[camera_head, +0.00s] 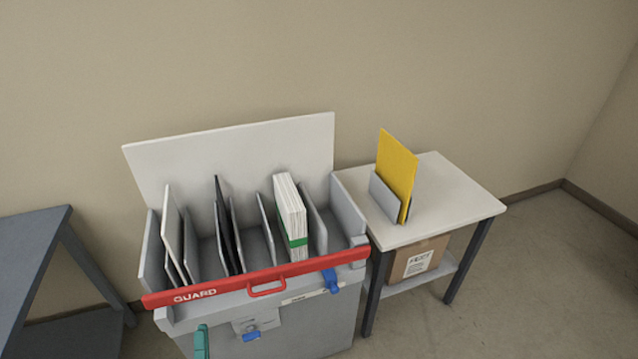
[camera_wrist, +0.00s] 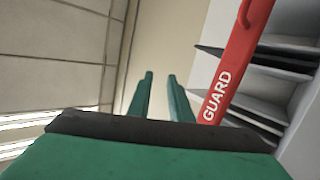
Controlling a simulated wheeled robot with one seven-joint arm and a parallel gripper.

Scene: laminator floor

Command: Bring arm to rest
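My gripper (camera_wrist: 160,77) shows in the wrist view as two green fingers held apart, with only plain pale surface visible between them. It is open and empty. In the head view a small teal-green part (camera_head: 201,342), which looks like the end of my gripper, shows at the bottom edge in front of the grey rack machine (camera_head: 320,310). The rest of my arm is out of view there. In the wrist view the red guard bar (camera_wrist: 222,88) runs just right of the fingers. I cannot tell the exact gap between them.
The red guard bar (camera_head: 210,288) crosses the rack's front, with blue latches (camera_head: 331,281) below. The rack holds dark and white panels and a white stack (camera_head: 288,205) with a green band. Right, a side table (camera_head: 450,200) carries a yellow panel (camera_head: 397,168) in a holder. A grey table (camera_head: 30,240) stands left.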

